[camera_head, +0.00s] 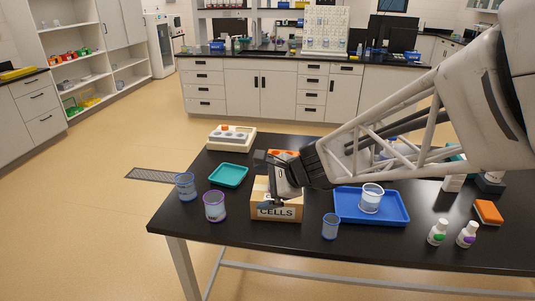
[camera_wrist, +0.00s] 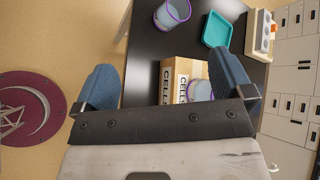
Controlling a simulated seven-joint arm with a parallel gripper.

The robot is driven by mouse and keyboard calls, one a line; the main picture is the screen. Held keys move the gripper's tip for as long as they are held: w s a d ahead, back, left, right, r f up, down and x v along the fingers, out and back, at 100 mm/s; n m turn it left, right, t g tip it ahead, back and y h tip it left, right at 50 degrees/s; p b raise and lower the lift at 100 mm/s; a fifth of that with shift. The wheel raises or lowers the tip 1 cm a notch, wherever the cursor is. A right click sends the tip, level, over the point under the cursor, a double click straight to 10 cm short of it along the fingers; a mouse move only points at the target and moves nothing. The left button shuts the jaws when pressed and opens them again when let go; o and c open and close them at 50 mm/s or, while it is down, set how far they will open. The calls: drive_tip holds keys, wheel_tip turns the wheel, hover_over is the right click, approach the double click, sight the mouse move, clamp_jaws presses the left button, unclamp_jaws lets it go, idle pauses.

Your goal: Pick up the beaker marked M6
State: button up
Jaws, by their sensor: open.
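Several beakers stand on the black table. In the head view, one with a purple rim (camera_head: 214,206) and a blue one (camera_head: 185,186) are at the left. Another blue beaker (camera_head: 331,226) stands at the front, and a clear one (camera_head: 371,198) stands on the blue tray. Their marks are too small to read, so I cannot tell which is M6. My gripper (camera_head: 268,182) is open above the cardboard box marked CELLS (camera_head: 262,212). In the wrist view, a beaker (camera_wrist: 202,90) shows at the box, partly hidden by my gripper; the purple-rimmed beaker (camera_wrist: 172,14) is farther off.
A teal tray (camera_head: 228,175) and a white rack (camera_head: 231,138) lie behind the left beakers. The blue tray (camera_head: 395,217) is right of the box. Two small bottles (camera_head: 438,232) (camera_head: 467,235) and an orange sponge (camera_head: 488,212) are at the right. The front left corner is clear.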

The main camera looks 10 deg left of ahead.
drive_tip(key=w+a+f+m+t+y, duration=0.1)
drive_tip(key=w+a+f+m, duration=0.15)
drive_tip(key=a, duration=0.25)
drive_tip(key=w+a+f+m+y, duration=0.1)
drive_tip(key=w+a+f+m, duration=0.1)
drive_tip(key=w+a+m, duration=0.15)
drive_tip(key=m+t, duration=0.2)
drive_tip(key=m, duration=0.3)
hover_over(221, 203)
wheel_tip(221, 203, down, 6)
drive_tip(key=shift+d+r, duration=0.1)
drive_tip(key=shift+r, duration=0.1)
drive_tip(key=shift+f, duration=1.75)
drive_tip(key=shift+f, duration=0.1)
drive_tip(key=f, duration=0.3)
drive_tip(key=shift+w+a+f, duration=0.2)
drive_tip(key=shift+a+f, duration=0.15)
drive_tip(key=shift+a, duration=0.05)
drive_tip(key=shift+x, duration=1)
